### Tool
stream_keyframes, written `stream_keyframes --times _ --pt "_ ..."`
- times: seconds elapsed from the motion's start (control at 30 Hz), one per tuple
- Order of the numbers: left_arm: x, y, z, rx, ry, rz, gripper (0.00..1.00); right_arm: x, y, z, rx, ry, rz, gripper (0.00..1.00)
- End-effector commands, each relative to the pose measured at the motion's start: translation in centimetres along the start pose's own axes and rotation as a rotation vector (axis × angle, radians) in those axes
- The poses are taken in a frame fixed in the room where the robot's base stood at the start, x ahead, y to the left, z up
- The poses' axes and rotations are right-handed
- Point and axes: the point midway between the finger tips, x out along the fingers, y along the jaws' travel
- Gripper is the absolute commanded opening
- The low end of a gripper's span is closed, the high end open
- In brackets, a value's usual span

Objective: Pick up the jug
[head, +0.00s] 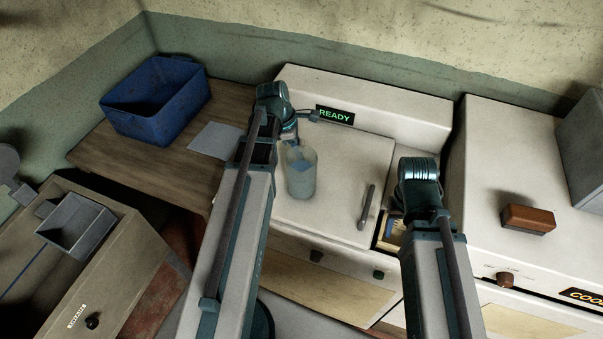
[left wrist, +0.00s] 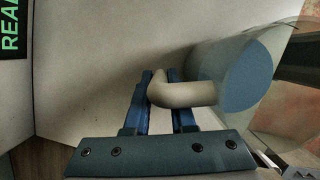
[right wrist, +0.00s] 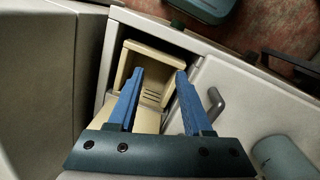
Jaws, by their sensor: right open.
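The jug (head: 301,175) is a pale translucent vessel with blue-grey contents, over the white lid of the machine, below the READY sign in the head view. In the left wrist view the jug (left wrist: 248,75) shows at the right, its bent handle reaching left between the fingers. My right gripper (right wrist: 160,75) is open and empty, over a small open compartment (right wrist: 150,75) right of the lid.
A metal bar handle (head: 367,206) stands up from the lid. A blue bin (head: 155,120) and a pale sheet (head: 214,139) lie on the wooden counter (head: 100,150) at left. A brown block (head: 528,219) sits on the right-hand unit. A grey scoop-like tray (head: 77,228) is at far left.

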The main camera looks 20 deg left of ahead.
Motion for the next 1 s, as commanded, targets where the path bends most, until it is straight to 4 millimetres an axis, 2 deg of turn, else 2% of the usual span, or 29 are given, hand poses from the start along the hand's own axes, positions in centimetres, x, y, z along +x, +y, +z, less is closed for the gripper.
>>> stream_keyframes --times 0.03,0.1,1.0 --pt "-0.01 0.0 -0.01 0.0 0.0 0.0 0.12 0.0 0.0 0.0 0.0 0.0 0.0 0.5" --pt "-0.01 -0.01 -0.01 0.0 0.0 0.0 0.0 0.0 0.0 0.0 0.0 0.0 0.0 0.5" --pt "0.0 0.0 -0.02 0.0 0.0 0.0 0.0 0.01 0.0 0.0 0.0 0.0 0.0 0.5"
